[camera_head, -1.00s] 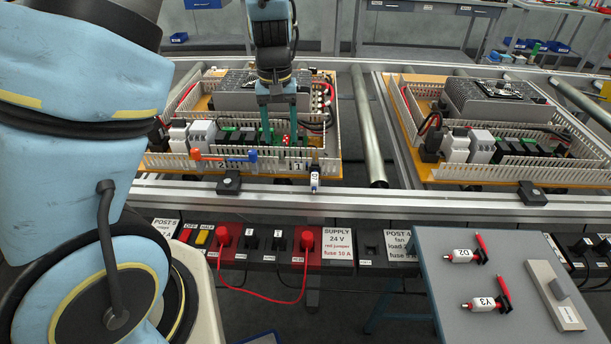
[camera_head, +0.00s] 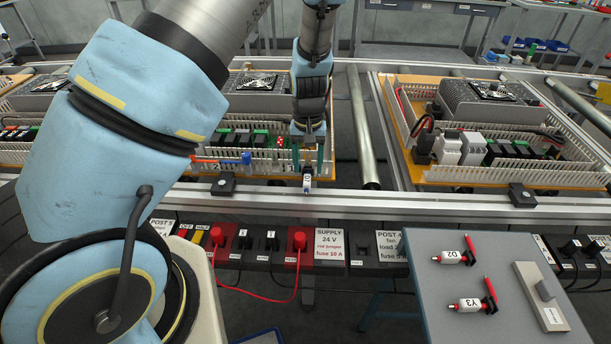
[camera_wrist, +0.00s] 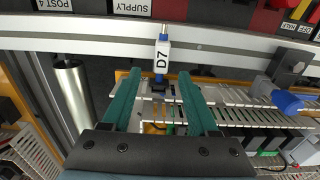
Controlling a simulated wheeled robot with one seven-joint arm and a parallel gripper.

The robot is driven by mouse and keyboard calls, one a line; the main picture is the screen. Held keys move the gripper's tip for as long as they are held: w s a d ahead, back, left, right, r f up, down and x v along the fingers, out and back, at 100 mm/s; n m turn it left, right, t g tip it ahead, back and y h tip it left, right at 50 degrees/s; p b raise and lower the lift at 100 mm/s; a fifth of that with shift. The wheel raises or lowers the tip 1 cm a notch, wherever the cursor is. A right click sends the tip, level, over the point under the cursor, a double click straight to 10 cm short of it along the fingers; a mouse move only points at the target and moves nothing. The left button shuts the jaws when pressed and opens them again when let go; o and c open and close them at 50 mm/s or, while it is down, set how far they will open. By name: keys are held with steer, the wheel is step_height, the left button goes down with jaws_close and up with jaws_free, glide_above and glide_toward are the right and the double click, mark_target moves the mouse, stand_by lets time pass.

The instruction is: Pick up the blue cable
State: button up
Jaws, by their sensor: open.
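A connector tagged D7 (camera_head: 307,182), with a white label sleeve, stands at the front edge of the middle wiring board. In the wrist view the teal fingers of my gripper (camera_wrist: 160,77) are open, one on each side of the connector's base, with gaps. Whether they are level with it I cannot tell.
A blue-handled piece (camera_head: 247,158) and an orange one (camera_head: 205,160) lie left along the slotted duct. A black rail clamp (camera_head: 223,185) is nearby. A front rail (camera_head: 400,199) runs across.

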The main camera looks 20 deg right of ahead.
steer(key=shift+f, duration=1.3)
steer(key=shift+c, duration=0.2)
jaws_close()
